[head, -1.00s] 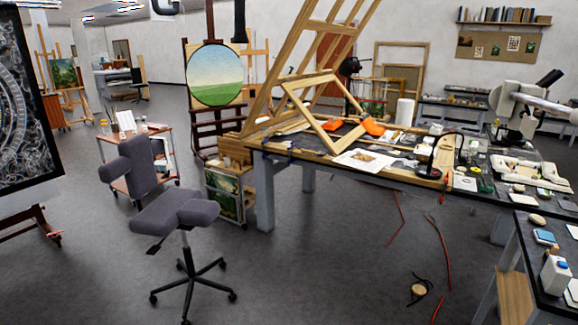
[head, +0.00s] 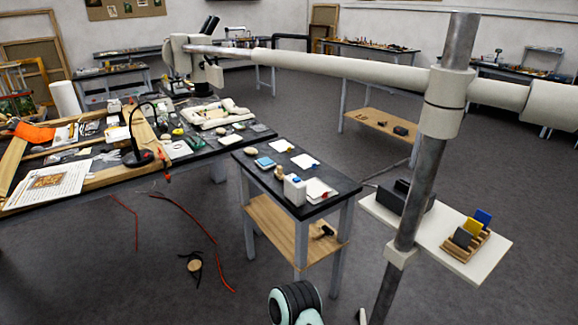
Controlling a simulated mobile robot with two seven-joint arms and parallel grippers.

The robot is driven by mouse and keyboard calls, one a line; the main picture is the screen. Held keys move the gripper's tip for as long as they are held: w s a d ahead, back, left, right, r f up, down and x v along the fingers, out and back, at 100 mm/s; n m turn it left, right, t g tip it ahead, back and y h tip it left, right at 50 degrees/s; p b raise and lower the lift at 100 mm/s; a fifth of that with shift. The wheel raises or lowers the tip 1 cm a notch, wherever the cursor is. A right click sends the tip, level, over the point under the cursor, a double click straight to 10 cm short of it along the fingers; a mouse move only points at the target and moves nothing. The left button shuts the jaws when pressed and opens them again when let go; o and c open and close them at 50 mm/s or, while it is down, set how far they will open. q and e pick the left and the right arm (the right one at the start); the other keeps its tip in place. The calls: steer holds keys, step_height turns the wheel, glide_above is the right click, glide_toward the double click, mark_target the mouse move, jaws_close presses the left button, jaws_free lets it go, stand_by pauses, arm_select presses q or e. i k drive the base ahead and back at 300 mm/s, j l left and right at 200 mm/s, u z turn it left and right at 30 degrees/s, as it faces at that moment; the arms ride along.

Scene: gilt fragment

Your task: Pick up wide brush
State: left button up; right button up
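I cannot make out a wide brush in the head view. Small items lie on the dark-topped side table (head: 245,160): a blue pad (head: 264,162), a white bottle with a blue cap (head: 294,189), white sheets and small round pieces. A dark object (head: 324,232) lies on that table's wooden lower shelf; it is too small to identify. Neither gripper's fingers are in view.
The large worktable (head: 100,188) at left is crowded with tools, frame bars and a black lamp (head: 138,140). A microscope boom stand (head: 412,190) rises at right, with a white shelf (head: 475,262). Red cables (head: 190,215) and a round piece (head: 194,266) lie on the floor.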

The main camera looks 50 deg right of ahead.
mark_target(278, 175)
steer(key=i+z, duration=0.25)
steer(key=i, duration=0.5)
steer(key=i+z, duration=0.3)
steer(key=i, duration=0.5)
steer(key=i+z, duration=0.35)
steer(key=i, duration=0.95)
steer(key=u, duration=6.95)
